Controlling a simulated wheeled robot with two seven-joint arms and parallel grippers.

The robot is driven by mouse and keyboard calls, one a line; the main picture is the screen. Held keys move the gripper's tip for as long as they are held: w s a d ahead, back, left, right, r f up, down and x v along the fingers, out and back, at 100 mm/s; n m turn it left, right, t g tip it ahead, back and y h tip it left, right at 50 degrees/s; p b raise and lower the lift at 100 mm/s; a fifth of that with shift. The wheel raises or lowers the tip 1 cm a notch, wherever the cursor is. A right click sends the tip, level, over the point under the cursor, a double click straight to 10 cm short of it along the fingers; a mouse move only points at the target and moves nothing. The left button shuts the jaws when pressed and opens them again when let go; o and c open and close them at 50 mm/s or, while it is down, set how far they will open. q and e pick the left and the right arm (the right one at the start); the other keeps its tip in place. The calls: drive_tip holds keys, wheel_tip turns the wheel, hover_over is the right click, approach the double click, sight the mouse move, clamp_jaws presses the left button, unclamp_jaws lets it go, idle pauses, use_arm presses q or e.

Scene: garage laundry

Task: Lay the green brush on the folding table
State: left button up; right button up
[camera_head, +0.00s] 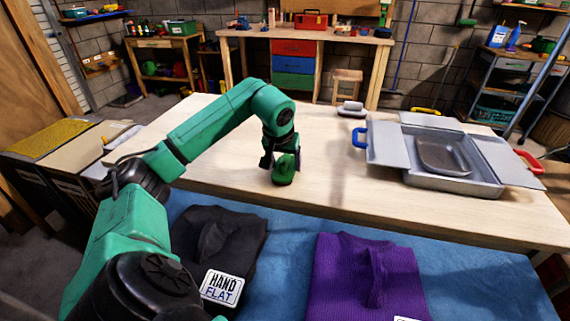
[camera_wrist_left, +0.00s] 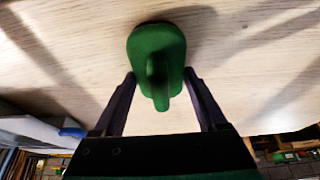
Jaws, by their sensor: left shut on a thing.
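The green brush (camera_head: 284,172) is at the tabletop of the pale wooden folding table (camera_head: 215,170), left of the middle. My left gripper (camera_head: 281,158) reaches down over it and is shut on it. In the left wrist view the brush (camera_wrist_left: 157,45) lies between the two dark fingers (camera_wrist_left: 160,80), its handle towards the palm and its rounded body against the wood grain. I cannot tell whether its underside fully touches the table. My right gripper is not in view.
A grey open-lidded case (camera_head: 450,185) with a blue and a red handle stands on the table's right. A small grey item (camera_head: 351,108) sits at the back edge. A black folded garment (camera_head: 215,245) and a purple one (camera_head: 350,275) lie on blue cloth in front.

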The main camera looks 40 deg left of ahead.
use_arm(q)
drive_tip(key=o, duration=1.1)
drive_tip(key=shift+f, duration=0.1)
drive_tip(key=shift+r, duration=0.35)
drive_tip(key=p+v, duration=0.1)
drive_tip(key=v, duration=1)
drive_tip(key=shift+s+d+r+p, duration=0.1)
drive_tip(key=shift+s+r+p, duration=0.1)
drive_tip(key=shift+r+p, duration=0.2)
drive_tip(key=shift+f, duration=0.1)
